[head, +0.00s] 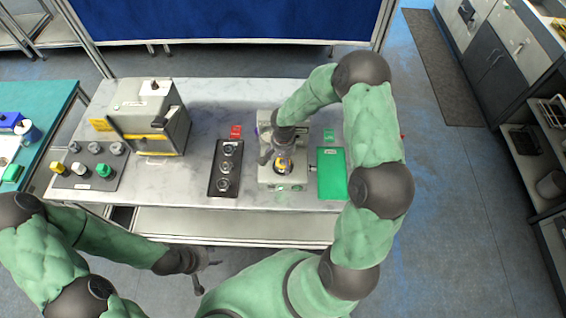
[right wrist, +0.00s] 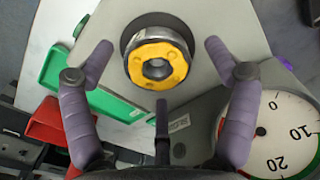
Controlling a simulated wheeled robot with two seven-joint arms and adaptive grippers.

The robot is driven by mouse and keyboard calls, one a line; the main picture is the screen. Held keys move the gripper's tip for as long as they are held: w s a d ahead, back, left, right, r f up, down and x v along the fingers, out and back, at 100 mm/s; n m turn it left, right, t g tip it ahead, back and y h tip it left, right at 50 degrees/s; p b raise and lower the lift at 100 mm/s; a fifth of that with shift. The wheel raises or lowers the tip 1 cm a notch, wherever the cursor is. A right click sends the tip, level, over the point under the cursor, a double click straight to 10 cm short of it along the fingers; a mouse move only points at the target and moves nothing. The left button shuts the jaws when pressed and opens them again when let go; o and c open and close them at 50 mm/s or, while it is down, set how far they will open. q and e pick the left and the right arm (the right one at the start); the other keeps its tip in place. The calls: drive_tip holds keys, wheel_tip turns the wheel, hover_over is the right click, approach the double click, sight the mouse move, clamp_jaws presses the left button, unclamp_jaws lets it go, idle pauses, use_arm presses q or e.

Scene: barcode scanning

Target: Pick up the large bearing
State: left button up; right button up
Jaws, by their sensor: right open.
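A round metal bearing (right wrist: 158,58) with a yellow notched face and a dark centre sits in a dark round seat on a grey press-like machine (right wrist: 215,30) in the right wrist view. It also shows in the head view (head: 282,167), partly covered by my right gripper. My right gripper (right wrist: 160,47) is open and empty; its two purple-grey fingers are spread on either side of the bearing, and no contact shows. My left gripper (head: 207,272) is open and empty in front of the table's front edge. I cannot tell bearing sizes for sure.
A black tray (head: 226,168) with several metal rings lies left of the machine. A green tray (head: 331,174) lies to its right. A dial gauge (right wrist: 270,130) is close to my right gripper. A grey box machine (head: 150,115) and a knob panel (head: 92,165) stand at the left.

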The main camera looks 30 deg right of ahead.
drive_tip(key=shift+f, duration=0.15)
drive_tip(key=c, duration=1.6)
drive_tip(key=shift+w+r, duration=0.1)
drive_tip(key=shift+r, duration=0.1)
